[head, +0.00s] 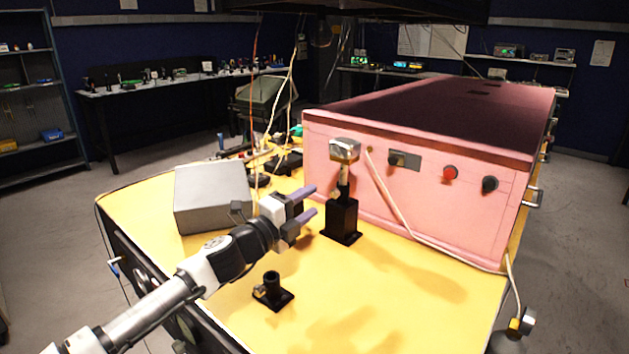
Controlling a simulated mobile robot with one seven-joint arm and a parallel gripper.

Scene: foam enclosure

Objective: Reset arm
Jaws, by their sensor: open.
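My gripper (308,203) reaches in from the lower left over the yellow tabletop (400,300). Its two purple-grey fingers are apart, and nothing shows between them. The fingertips point right, toward a black post mount (342,220) that carries a silver-topped part (344,151). In the picture the fingertips lie just left of this mount; I cannot tell the exact gap in depth. A small black post base (272,290) stands on the table below my gripper, with nothing on top of it.
A large pink foam enclosure (420,190) with a dark red lid fills the right back of the table. A grey box (212,196) sits behind my arm at left. Cables hang behind the gripper, and one white cable runs along the enclosure front. The front right tabletop is clear.

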